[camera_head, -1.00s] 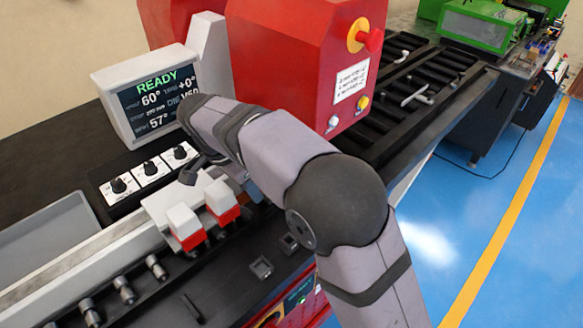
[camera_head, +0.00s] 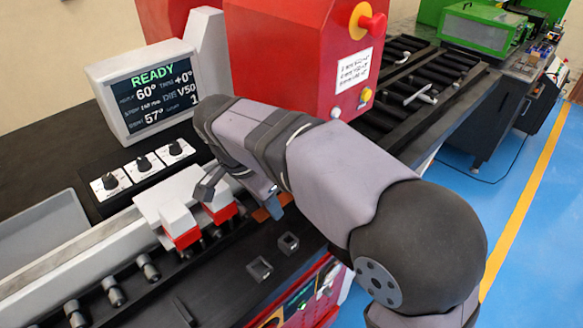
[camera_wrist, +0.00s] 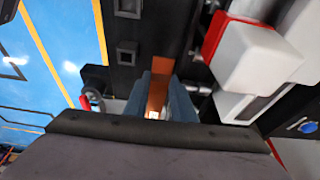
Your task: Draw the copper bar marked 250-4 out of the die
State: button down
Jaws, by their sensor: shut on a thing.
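No mark can be read on the bar. In the head view my gripper (camera_head: 273,205) is low in front of the red machine, right of the red and white clamp blocks. A small orange piece of the bar (camera_head: 260,215) shows beside the fingers. The die is hidden behind my arm, so I cannot tell how far the bar sits in it.
The red press housing (camera_head: 300,60) stands behind my arm. The red and white clamp blocks (camera_head: 180,226) stand close left of the gripper; one (camera_wrist: 255,58) also shows in the wrist view. A display (camera_head: 150,95) reads READY. A black slatted rack (camera_head: 430,75) lies behind right.

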jog(key=shift+s+d+b, duration=1.7)
jog(key=shift+s+d, duration=1.2)
jog(key=shift+d, duration=0.05)
jog(key=shift+r, duration=0.15)
notch_tip(320, 180, up, 5)
jog(key=p, duration=0.4)
